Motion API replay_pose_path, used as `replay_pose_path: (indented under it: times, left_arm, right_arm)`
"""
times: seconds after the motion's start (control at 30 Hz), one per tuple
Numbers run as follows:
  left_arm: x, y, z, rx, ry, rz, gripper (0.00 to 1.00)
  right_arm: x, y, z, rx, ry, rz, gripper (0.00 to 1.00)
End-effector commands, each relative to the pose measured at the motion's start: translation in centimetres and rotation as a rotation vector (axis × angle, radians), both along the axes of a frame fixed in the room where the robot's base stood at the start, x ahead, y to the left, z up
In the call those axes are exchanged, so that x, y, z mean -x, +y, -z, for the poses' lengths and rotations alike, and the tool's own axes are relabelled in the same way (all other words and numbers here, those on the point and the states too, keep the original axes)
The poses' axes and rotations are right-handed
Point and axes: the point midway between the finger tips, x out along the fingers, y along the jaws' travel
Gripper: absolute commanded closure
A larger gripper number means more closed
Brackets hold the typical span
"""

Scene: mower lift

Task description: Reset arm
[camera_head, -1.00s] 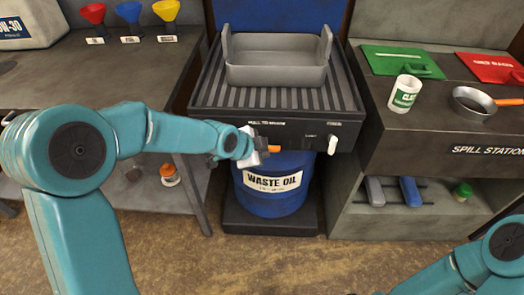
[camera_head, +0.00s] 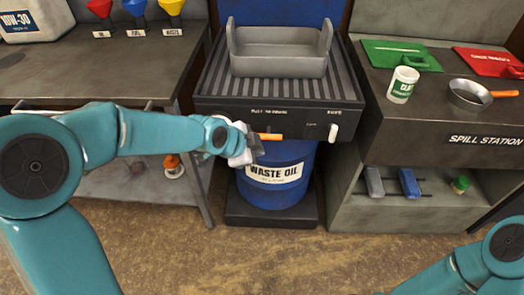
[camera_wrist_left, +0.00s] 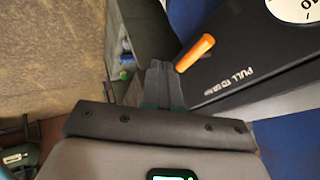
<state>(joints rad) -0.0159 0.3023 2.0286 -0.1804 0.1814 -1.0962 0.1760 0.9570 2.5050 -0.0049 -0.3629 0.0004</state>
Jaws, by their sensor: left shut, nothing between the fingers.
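My left arm comes in from the left in the head view, and its gripper (camera_head: 256,150) is in front of the drain stand, beside the orange handle (camera_head: 271,136) on the stand's front panel. In the left wrist view the fingers (camera_wrist_left: 158,72) are together and empty, and the orange handle (camera_wrist_left: 195,53) is just to their right, apart from them or barely clear. Only part of my right arm shows at the lower right of the head view; its gripper is out of the frame.
A grey pan (camera_head: 279,62) sits on the ribbed stand top above a blue waste oil drum (camera_head: 275,185). A workbench (camera_head: 60,75) with funnels is at left. The spill station (camera_head: 440,125) at right holds a white can (camera_head: 403,85) and a frying pan (camera_head: 468,95). The floor in front is clear.

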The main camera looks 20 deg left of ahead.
Motion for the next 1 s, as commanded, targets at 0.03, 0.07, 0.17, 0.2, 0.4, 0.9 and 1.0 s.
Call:
replay_pose_path:
  times: [0.03,0.07,0.17,0.2,0.4,0.9,1.0]
  left_arm:
    - [0.6,0.3,-1.0,0.001,-0.003,-0.002,1.00]
    - [0.9,0.5,-1.4,0.001,-0.003,-0.002,1.00]
    - [1.9,0.9,-2.7,0.001,-0.001,0.000,1.00]
    - [2.2,1.1,-3.1,0.001,-0.002,-0.001,1.00]
    - [3.1,1.4,-4.0,0.000,0.001,0.000,1.00]
    - [8.7,-2.2,13.3,0.281,0.411,-0.404,1.00]
    - [12.5,-3.3,18.7,0.367,0.564,-0.596,1.00]
  right_arm:
    - [0.0,0.0,-0.2,0.000,0.000,0.000,0.36]
    - [0.0,0.0,-0.2,0.000,0.000,0.000,0.36]
    - [0.0,0.0,-0.4,0.000,0.000,0.000,0.36]
    - [0.0,0.0,-0.4,0.000,0.000,0.000,0.36]
    - [0.0,0.0,-0.5,0.000,0.000,0.000,0.36]
    - [0.0,0.0,-0.5,0.000,0.000,0.000,0.36]
    - [0.0,0.0,-0.5,0.000,0.000,0.000,0.36]
